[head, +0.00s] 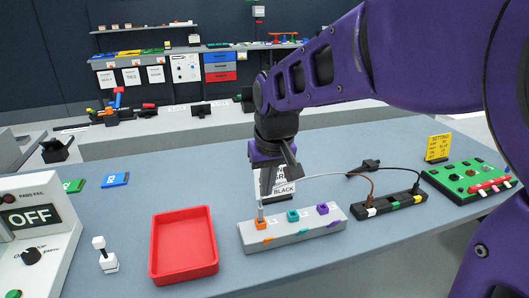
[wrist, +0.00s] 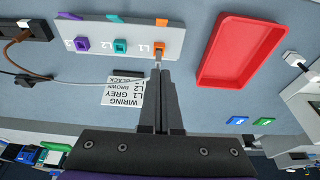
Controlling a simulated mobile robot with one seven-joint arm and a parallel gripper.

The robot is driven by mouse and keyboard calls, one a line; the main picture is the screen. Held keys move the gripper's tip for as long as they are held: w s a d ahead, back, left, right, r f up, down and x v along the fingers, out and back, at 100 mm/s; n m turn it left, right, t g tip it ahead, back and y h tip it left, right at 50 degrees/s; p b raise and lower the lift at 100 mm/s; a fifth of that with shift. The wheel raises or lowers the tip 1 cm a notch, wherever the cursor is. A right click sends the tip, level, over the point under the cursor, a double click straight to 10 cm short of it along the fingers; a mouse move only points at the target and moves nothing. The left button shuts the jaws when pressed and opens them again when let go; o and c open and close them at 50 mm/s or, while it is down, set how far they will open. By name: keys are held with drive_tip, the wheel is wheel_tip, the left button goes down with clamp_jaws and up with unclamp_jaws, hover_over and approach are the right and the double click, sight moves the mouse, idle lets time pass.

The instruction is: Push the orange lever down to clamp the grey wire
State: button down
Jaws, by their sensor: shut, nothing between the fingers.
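A light grey terminal block (head: 290,236) lies on the table with orange, teal and purple terminals. The orange terminal (head: 261,224), marked L1, is at its left end; it also shows in the wrist view (wrist: 159,48). The orange lever (head: 268,240) is at the block's near edge and shows in the wrist view (wrist: 161,22). Its exact tilt is unclear. The grey wire (head: 320,176) arcs from the right to the orange terminal; its end there is partly hidden by my fingers. My gripper (wrist: 158,68) is shut and empty, its tips close to the orange terminal; contact is unclear.
A red tray (head: 184,272) stands left of the block. A black block (head: 388,206) with the brown wire and a green panel (head: 470,178) are to the right. A wiring card (wrist: 124,92) stands behind the terminal block. The table in front of the block is clear.

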sight(268, 238)
drive_tip(key=shift+f, duration=0.1)
drive_tip(key=b+x, duration=0.1)
drive_tip(key=x, duration=0.9)
drive_tip(key=shift+f, duration=0.15)
drive_tip(key=shift+s+d+f, duration=0.15)
drive_tip(key=shift+s+f, duration=0.05)
drive_tip(key=shift+s, duration=0.35)
drive_tip(key=shift+s+d+f, duration=0.2)
drive_tip(key=shift+s, duration=0.4)
drive_tip(key=shift+s+d+f, duration=0.1)
drive_tip(key=shift+s+f, duration=0.25)
drive_tip(key=shift+s, duration=0.1)
drive_tip(key=shift+f+b, duration=0.1)
drive_tip(key=shift+b, duration=0.35)
drive_tip(key=shift+s+d+t, duration=0.1)
drive_tip(key=shift+s+t, duration=0.1)
drive_tip(key=shift+t, duration=0.2)
drive_tip(key=shift+s+t+y+b, duration=0.3)
drive_tip(key=shift+t+b, duration=0.1)
drive_tip(key=shift+b, duration=0.35)
